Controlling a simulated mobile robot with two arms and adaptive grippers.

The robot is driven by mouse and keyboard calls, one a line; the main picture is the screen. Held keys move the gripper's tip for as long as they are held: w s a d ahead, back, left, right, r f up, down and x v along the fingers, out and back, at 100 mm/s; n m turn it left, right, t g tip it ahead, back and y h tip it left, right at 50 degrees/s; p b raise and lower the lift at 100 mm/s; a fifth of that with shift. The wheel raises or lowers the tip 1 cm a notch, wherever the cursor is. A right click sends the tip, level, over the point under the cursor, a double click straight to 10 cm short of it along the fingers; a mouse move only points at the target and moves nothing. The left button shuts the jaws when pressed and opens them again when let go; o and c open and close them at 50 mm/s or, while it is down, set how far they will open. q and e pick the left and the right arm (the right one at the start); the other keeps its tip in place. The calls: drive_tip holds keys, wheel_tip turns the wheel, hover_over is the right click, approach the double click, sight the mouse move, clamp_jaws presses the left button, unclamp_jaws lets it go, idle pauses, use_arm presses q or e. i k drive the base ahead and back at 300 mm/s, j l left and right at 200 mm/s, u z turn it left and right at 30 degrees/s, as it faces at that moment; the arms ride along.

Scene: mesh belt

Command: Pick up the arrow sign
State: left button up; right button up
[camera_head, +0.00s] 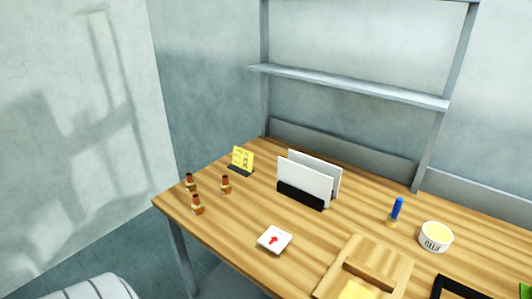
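The arrow sign (275,239) is a small white square plate with a red arrow on it. It lies on the wooden table (240,215) near the front edge, left of the wooden tray and in front of the white upright panels. Nothing covers it. Neither of my grippers shows in the head view.
Several small brown bottles (225,185) and a yellow sign (241,159) stand at the left end. White panels in a black holder (302,195) stand behind the arrow sign. A wooden tray (396,258), a blue-topped item (396,211) and a white bowl (435,240) are to the right.

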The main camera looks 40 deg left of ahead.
sight(275, 241)
drive_tip(key=u, duration=1.25)
drive_tip(key=k+j, duration=0.05)
drive_tip(key=j, duration=0.05)
